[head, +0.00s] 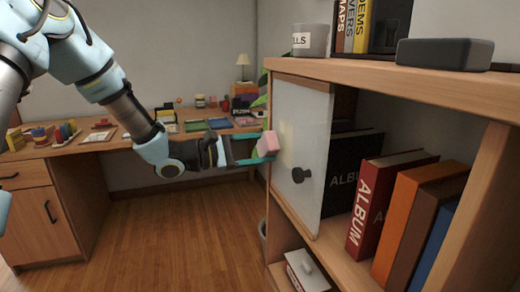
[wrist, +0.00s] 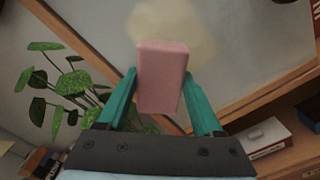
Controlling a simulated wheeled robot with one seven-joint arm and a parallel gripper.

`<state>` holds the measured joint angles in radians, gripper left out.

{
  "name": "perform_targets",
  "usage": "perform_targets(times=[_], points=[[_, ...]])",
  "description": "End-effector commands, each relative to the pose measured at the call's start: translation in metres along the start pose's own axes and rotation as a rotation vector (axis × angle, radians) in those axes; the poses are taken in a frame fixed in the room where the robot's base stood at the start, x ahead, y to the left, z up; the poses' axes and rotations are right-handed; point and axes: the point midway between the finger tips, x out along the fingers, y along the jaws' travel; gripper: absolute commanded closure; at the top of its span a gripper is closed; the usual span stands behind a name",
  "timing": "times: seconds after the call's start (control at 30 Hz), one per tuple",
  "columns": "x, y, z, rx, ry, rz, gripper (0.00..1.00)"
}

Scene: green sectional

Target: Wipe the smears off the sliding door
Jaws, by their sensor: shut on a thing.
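The sliding door (head: 311,130) is a pale panel with a wood top edge and a dark round knob (head: 301,175), set in the left part of the shelf unit. A yellowish smear (wrist: 199,38) shows on the door's surface in the wrist view, partly hidden behind the pink block. In the head view the smear is faint. My gripper (head: 266,144) is shut on a pink sponge-like block (wrist: 162,82), held between its two green fingers. The block is at the door's left part; I cannot tell whether it touches the surface.
Albums and books (head: 383,195) stand in the open compartment right of the door. A grey box (head: 445,53) and a cup (head: 310,40) sit on the unit's top. A leafy plant (wrist: 70,85) is beside the door. A cluttered desk (head: 82,147) stands behind; the wood floor (head: 170,235) is clear.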

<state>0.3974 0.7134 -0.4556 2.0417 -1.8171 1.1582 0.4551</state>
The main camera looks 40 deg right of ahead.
Motion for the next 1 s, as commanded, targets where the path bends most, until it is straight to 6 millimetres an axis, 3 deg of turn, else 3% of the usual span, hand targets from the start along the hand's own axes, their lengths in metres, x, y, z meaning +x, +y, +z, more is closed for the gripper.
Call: perform_targets(times=[0.47,1.0], points=[[0.007,-0.002,0.001,0.000,-0.001,0.000,0.77],[0.004,-0.028,0.028,0.000,0.000,0.000,0.77]])
